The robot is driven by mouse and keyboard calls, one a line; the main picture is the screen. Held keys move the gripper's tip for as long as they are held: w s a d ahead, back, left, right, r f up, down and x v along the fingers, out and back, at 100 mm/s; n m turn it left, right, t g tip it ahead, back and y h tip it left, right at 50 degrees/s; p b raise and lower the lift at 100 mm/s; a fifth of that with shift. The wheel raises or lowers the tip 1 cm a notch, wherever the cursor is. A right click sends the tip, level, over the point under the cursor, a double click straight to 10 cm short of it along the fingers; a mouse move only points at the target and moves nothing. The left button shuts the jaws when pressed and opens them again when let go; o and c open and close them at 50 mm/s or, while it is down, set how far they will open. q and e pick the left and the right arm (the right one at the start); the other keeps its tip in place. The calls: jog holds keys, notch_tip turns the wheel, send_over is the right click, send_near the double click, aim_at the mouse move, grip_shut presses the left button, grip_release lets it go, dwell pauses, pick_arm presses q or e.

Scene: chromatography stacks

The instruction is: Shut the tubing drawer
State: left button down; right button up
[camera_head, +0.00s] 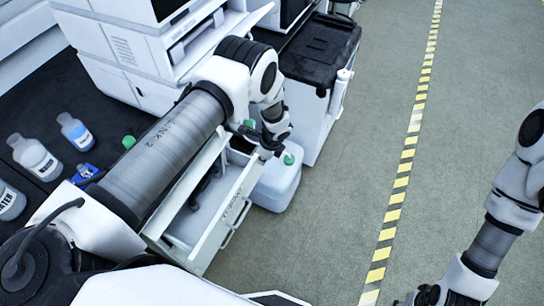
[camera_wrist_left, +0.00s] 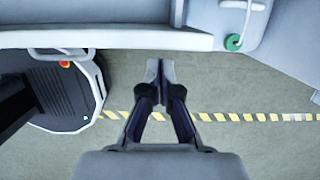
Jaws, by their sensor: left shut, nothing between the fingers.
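The tubing drawer (camera_head: 228,215) stands pulled out from the bench, with its open top showing and dark tubing inside. Its white front carries a dark label and a bar handle (camera_head: 237,222). My left arm covers part of the drawer. My left gripper (camera_head: 271,150) is at the far end of the drawer front. In the left wrist view, my left gripper (camera_wrist_left: 160,72) is shut and empty, close to the white drawer front (camera_wrist_left: 120,38); contact cannot be told. My right gripper (camera_head: 426,296) is at the bottom edge, mostly cut off.
A white jug (camera_head: 277,182) with a green cap stands on the floor beside the drawer. White instruments (camera_head: 125,50) and bottles (camera_head: 35,158) stand on the dark bench. A black-topped cart (camera_head: 318,48) is beyond. Floor with a yellow-striped line (camera_head: 398,190) is clear to the right.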

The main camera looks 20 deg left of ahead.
pick_arm(q)
jog(key=shift+a, duration=0.3)
jog(key=shift+w+a, duration=0.1)
jog(key=shift+a, duration=0.25)
jog(key=w+a+b, duration=0.1)
jog(key=a+b, duration=0.3)
jog(key=a, duration=0.8)
jog(key=shift+a, duration=0.3)
jog(key=shift+w+r, duration=0.1)
